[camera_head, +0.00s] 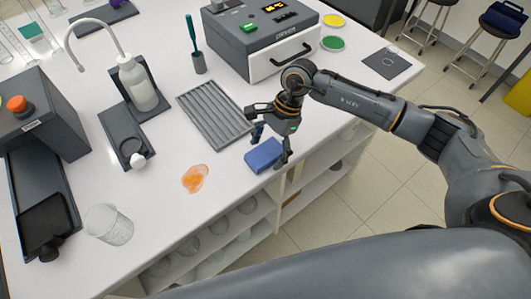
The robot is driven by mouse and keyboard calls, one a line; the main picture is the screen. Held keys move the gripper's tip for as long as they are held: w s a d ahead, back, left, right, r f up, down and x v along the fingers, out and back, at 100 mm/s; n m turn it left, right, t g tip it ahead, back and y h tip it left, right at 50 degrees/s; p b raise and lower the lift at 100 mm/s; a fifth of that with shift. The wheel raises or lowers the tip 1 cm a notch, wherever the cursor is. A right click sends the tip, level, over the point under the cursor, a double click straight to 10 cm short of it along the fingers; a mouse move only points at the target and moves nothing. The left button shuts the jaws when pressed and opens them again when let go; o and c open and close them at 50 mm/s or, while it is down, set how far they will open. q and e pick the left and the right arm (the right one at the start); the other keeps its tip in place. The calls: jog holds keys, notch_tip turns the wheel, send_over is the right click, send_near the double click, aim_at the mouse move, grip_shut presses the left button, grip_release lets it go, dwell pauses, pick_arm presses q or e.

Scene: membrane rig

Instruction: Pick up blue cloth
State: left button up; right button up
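The blue cloth (263,156) is a folded, block-like pad. It lies on the white bench near its front edge, to the right of an orange spill. My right gripper (270,147) is just above and behind the cloth, pointing down. Its fingers are spread apart, one by the cloth's back side and one by its right end. I cannot tell whether either finger touches the cloth. My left gripper is not in view.
The orange spill (195,178) lies left of the cloth. A grey ridged rack (214,113) is behind it, with a grey dryer box (262,45) farther back. A glass beaker (108,224) stands at the front left. Open shelves (262,221) sit below the bench edge.

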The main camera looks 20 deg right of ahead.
aim_at(263, 153)
jog(key=c, duration=0.9)
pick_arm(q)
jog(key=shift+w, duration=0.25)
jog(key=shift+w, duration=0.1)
pick_arm(e)
jog(key=shift+r, duration=0.15)
jog(key=shift+r, duration=0.25)
notch_tip(263, 153, up, 2)
jog(key=shift+w+r+b, duration=0.1)
jog(key=shift+b, duration=0.4)
pick_arm(q)
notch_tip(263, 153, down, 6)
jog(key=b, duration=0.5)
pick_arm(e)
jog(key=s+r, duration=0.3)
jog(key=s, duration=0.1)
jog(key=s+a+r, duration=0.1)
jog(key=s+r, duration=0.2)
jog(key=s, duration=0.2)
jog(key=s+a+r, duration=0.1)
jog(key=s+r, duration=0.3)
jog(key=s, duration=0.1)
